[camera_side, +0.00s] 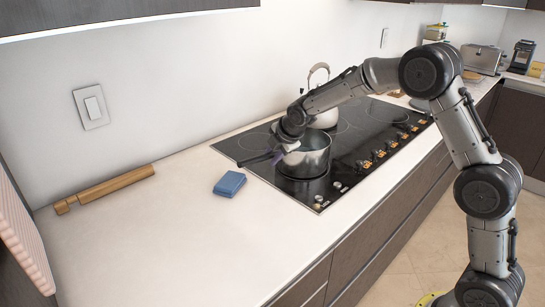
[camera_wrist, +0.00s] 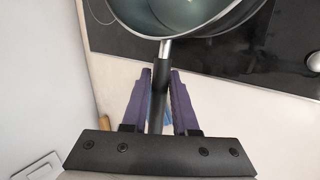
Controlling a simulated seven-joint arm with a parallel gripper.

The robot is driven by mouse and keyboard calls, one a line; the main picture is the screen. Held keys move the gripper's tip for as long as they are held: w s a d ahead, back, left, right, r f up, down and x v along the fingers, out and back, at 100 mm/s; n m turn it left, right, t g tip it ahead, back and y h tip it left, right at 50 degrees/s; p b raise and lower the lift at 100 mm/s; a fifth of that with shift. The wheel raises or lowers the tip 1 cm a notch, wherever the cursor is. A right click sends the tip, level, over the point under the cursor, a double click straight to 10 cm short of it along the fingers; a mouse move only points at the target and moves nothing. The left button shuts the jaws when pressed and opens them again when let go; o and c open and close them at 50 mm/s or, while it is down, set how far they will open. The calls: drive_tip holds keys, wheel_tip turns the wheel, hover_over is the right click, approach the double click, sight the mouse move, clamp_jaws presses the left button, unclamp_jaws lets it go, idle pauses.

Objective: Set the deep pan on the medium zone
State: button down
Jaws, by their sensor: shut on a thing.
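The deep pan (camera_side: 308,158) is a shiny metal pot with a dark handle pointing left in the side view. It is over the near-left part of the black cooktop (camera_side: 350,142); I cannot tell whether it touches the glass. My gripper (camera_side: 287,148) is shut on the pan's handle. In the wrist view, the purple fingers of my gripper (camera_wrist: 160,100) lie on both sides of the handle (camera_wrist: 160,78), and the pan's rim (camera_wrist: 170,34) is at the top. The pan's inside looks empty where visible. Zone rings beneath the pan are hidden.
A kettle (camera_side: 322,115) stands behind the pan on the cooktop. Several knobs (camera_side: 378,153) line the cooktop's front. The right part of the cooktop is free.

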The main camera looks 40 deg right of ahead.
drive_tip(key=c, duration=1.1)
unclamp_jaws()
drive_tip(key=shift+f, duration=0.35)
drive_tip(key=shift+c, duration=0.2)
drive_tip(key=o, duration=0.5)
drive_tip(key=shift+c, duration=0.2)
drive_tip(key=shift+r, duration=0.1)
